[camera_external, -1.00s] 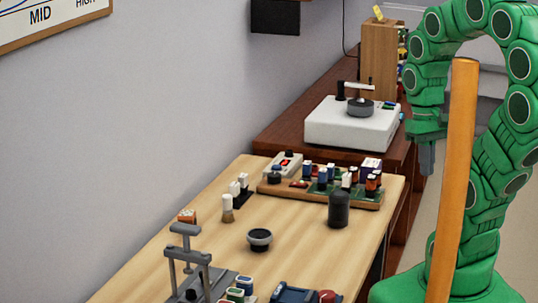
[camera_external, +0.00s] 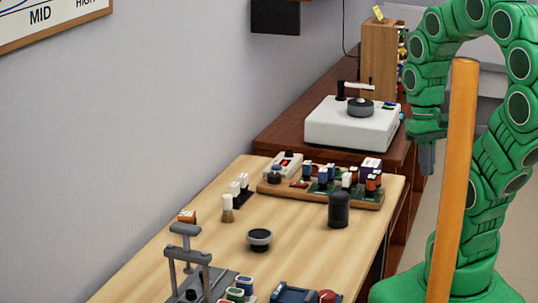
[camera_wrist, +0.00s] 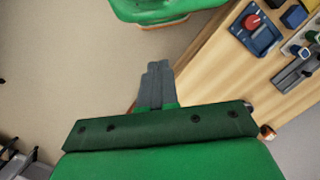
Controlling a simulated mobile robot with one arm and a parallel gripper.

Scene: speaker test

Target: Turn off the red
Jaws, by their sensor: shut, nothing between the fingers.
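A small white box with a red switch or light (camera_external: 288,155) stands at the back left of the light wooden table; whether it is on is too small to tell. A round red knob (camera_external: 327,297) sits on a dark blue tray (camera_external: 295,293) at the table's front; the red knob also shows in the wrist view (camera_wrist: 253,21), top right. My gripper (camera_external: 427,172) points down to the right of the table, apart from both red things. In the wrist view my gripper's grey fingers (camera_wrist: 158,66) are together with nothing between them.
A wooden board (camera_external: 330,197) with several small coloured parts lies on the table's far end. A black cylinder (camera_external: 339,210), a round dark knob (camera_external: 260,239) and a grey press (camera_external: 188,260) stand nearer. An orange post (camera_external: 456,170) rises before my arm. Open floor shows below my gripper.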

